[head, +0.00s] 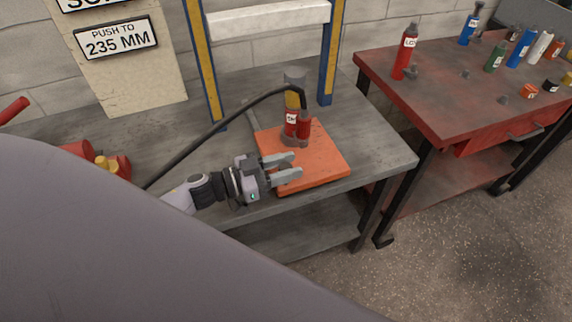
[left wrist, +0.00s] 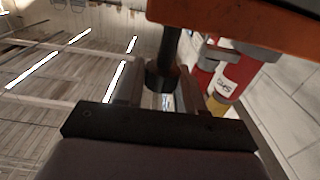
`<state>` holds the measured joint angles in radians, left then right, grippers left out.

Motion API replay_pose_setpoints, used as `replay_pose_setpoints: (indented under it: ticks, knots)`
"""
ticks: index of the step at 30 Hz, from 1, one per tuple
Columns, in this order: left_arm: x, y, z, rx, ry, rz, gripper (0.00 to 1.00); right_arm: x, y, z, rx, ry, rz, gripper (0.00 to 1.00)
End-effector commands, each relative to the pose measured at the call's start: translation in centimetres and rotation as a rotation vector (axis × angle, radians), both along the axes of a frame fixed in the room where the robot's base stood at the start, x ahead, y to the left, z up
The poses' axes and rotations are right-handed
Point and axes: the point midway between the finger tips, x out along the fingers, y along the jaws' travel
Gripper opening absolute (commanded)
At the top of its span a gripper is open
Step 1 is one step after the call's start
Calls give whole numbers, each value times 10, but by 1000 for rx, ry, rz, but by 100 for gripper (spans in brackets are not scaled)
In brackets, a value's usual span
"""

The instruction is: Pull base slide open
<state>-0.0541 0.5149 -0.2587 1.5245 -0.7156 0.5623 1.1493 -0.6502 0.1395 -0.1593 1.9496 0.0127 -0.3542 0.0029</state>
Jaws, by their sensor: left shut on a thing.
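The base slide is a flat orange plate (head: 325,160) lying on the grey bench at the foot of the blue and yellow frame. A red cylinder with a white label (head: 291,124) stands on it, and a black hose reaches its top. My left gripper (head: 290,168) is at the plate's front left edge. In the left wrist view, its fingers are shut on a dark post-like handle (left wrist: 166,68) beside the orange plate (left wrist: 245,14). The labelled red cylinder (left wrist: 224,84) shows tilted there. In the head view the handle is hidden between the fingers. My right gripper is out of view.
The grey bench (head: 390,158) has bare top right of the plate. A red table (head: 440,100) with bottles and small parts stands at the right. A sign reading "PUSH TO 235 MM" (head: 117,40) stands at the back left. The black hose (head: 210,130) arcs over my left arm.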

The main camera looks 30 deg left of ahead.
Motion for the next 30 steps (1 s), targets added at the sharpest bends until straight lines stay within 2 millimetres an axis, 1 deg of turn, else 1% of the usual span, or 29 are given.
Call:
replay_pose_setpoints:
  ticks: [8, 9, 10, 11, 19, 22, 26, 30]
  knots:
    - [-1, 0, -1, 2, 1, 0, 0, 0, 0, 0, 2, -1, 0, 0]
    - [-1, 0, -1, 2, 1, 0, 41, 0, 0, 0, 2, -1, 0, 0]
    - [-1, 0, -1, 2, 1, 0, 51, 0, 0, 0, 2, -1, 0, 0]
    - [0, 0, -1, 2, 1, 0, 57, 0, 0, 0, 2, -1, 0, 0]
    - [0, 0, 0, 1, 1, 0, 57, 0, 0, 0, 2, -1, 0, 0]
    - [-4, 3, -1, 1, 2, 1, 57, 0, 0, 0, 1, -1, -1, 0]
    - [-16, 13, -2, 3, 4, -1, 57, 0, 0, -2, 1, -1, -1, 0]
    - [-32, 28, -3, 3, 4, 0, 57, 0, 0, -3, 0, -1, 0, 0]
